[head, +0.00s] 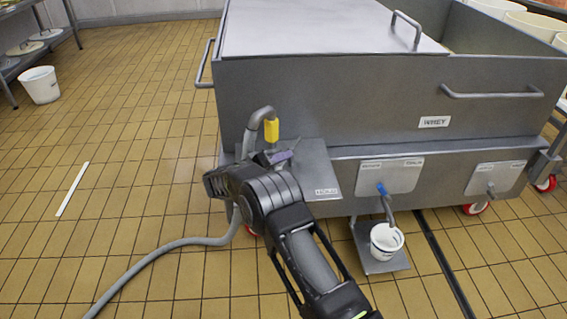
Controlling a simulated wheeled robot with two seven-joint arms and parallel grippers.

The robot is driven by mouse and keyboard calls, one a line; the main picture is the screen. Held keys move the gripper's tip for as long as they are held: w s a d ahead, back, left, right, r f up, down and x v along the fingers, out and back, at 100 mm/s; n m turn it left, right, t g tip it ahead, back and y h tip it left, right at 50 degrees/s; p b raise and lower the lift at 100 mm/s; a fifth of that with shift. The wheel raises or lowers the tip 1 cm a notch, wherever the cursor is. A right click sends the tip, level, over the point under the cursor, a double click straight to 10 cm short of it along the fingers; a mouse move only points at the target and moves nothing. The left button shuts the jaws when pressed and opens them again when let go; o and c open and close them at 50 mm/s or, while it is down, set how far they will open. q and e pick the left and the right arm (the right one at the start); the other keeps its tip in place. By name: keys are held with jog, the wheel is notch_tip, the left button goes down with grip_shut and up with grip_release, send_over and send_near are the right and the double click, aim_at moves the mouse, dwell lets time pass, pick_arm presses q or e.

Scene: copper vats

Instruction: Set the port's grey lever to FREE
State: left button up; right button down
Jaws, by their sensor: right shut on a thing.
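The port is a grey panel (315,170) with a HOLD label at its lower right, on the near side of the steel vat (390,100). A grey hose end with a yellow grip (271,130) curves down at the panel's left. My right gripper (268,160) is at the panel's left part, just below the yellow grip, shut on the grey lever (283,156). My wrist hides most of the lever and the panel's lower left. No FREE label shows. My left gripper is out of view.
The hose (165,247) runs down to the floor at left. Right of the panel, a valve with a blue part (381,188) hangs over a white bucket (386,240) on a low shelf. The tiled floor at left is mostly clear. Another bucket (40,85) stands far left.

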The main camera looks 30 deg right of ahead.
jog(key=shift+s+f+m+g, duration=0.25)
jog(key=shift+f+m+g, duration=0.05)
jog(key=shift+f+g, duration=0.3)
jog(key=c, duration=1.5)
grip_release()
jog(key=shift+r, duration=0.1)
jog(key=shift+o, duration=0.6)
jog(key=shift+w+r, duration=0.1)
jog(key=shift+r, duration=0.1)
jog(key=shift+p+v, duration=0.45)
jog(key=shift+v, duration=3.45)
jog(key=shift+f, duration=0.1)
